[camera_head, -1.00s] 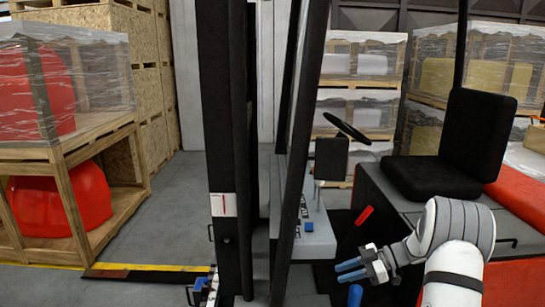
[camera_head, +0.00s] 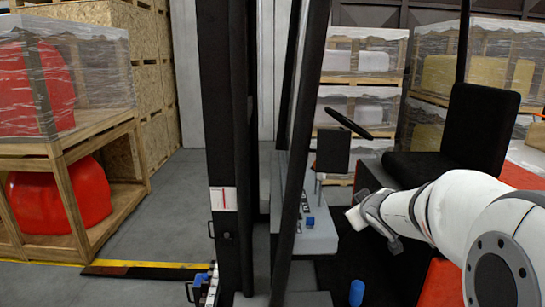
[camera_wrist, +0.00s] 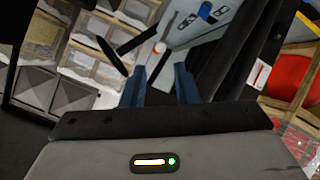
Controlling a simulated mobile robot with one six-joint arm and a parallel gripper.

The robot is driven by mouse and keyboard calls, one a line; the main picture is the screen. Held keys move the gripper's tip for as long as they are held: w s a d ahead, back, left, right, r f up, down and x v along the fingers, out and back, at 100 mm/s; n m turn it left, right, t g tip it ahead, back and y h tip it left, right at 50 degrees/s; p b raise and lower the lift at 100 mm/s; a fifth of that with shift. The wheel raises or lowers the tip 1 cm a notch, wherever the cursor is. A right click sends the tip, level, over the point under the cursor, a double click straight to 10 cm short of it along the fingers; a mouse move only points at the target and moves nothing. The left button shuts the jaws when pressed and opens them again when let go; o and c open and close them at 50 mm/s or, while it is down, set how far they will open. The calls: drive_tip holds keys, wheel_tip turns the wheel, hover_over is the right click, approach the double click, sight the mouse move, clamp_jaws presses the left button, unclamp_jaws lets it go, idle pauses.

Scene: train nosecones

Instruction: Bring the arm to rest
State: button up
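My arm reaches in from the right in the camera_head view. My gripper (camera_wrist: 158,70) shows two blue fingers in the camera_wrist view, spread apart with nothing between them. In the camera_head view the gripper's grey body (camera_head: 372,210) is in front of the forklift's seat area, and its fingers cannot be made out. The gripper touches nothing that I can see.
A forklift with a black mast (camera_head: 226,150), black seat (camera_head: 458,140), steering wheel (camera_head: 346,124) and grey console (camera_head: 318,235) is close. A blue cylinder (camera_head: 356,292) stands low. Crates with red nosecones (camera_head: 85,195) stand left, beside clear floor (camera_head: 165,230).

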drive_tip(key=s+a+f+m+g, duration=0.2)
drive_tip(key=s+f+g, duration=0.1)
drive_tip(key=s, duration=0.7)
drive_tip(key=s+a+f+m+g+b, duration=0.1)
drive_tip(key=s+a+f+m+g, duration=0.1)
drive_tip(key=s, duration=0.8)
drive_tip(key=s+a+f+m+g, duration=0.1)
drive_tip(key=s+a+f+g, duration=0.2)
drive_tip(key=s, duration=0.8)
drive_tip(key=shift+a+f+m+g+y, duration=0.4)
drive_tip(key=shift+a+f, duration=0.05)
drive_tip(key=shift+f, duration=0.3)
